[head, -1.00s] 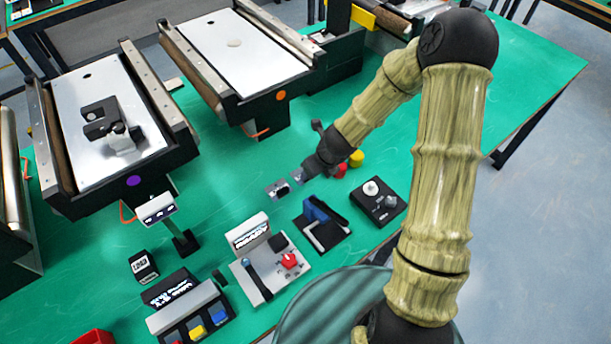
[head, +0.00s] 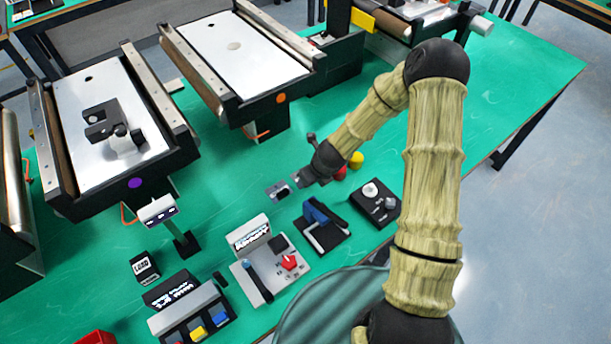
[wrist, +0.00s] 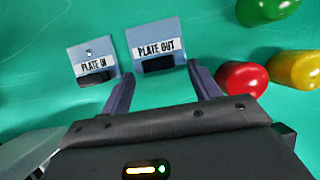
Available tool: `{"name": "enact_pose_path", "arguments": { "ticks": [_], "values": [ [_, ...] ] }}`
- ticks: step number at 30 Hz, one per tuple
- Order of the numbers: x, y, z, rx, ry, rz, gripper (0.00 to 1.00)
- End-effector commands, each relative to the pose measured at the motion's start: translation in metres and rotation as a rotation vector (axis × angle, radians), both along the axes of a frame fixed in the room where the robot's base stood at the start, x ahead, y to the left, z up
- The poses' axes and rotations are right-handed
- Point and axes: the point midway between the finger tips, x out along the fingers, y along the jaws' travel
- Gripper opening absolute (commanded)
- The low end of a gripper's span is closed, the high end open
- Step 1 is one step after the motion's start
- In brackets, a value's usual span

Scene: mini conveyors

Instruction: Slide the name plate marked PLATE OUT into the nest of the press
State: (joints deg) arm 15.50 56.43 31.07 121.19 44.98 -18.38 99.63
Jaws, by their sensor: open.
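The PLATE OUT name plate (wrist: 153,45) lies on the green table, a blue-grey plate with a dark block on its near edge. The similar PLATE IN plate (wrist: 94,66) lies to its left; it also shows in the head view (head: 273,192). My gripper (wrist: 162,86) is open and empty. Its fingers straddle the near side of PLATE OUT, with the dark block just beyond and between the tips. In the head view my gripper (head: 297,181) partly hides that plate. A black device with a blue lever (head: 320,217) may be the press; its nest is not clear.
Red (wrist: 242,79), yellow (wrist: 294,69) and green (wrist: 268,8) rounded pieces lie right of my gripper. A black knob box (head: 375,203) and a panel with a red knob (head: 270,270) stand nearby. Conveyors (head: 240,55) line the back.

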Motion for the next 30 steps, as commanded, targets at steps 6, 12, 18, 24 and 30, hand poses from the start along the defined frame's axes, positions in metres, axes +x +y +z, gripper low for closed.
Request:
{"name": "enact_pose_path", "arguments": {
  "ticks": [6, 12, 18, 24, 30],
  "values": [
    [0.0034, 0.0022, -0.0097, 0.0, 0.0, 0.0, 0.62],
    [0.0032, 0.0021, -0.0096, 0.0, 0.0, 0.0, 0.62],
    [0.0032, 0.0021, -0.0095, 0.0, 0.0, 0.0, 0.62],
    [0.0032, 0.0021, -0.0095, 0.0, 0.0, 0.0, 0.34],
    [0.0032, 0.0021, -0.0093, 0.0, 0.0, 0.0, 0.13]
  ]
}}
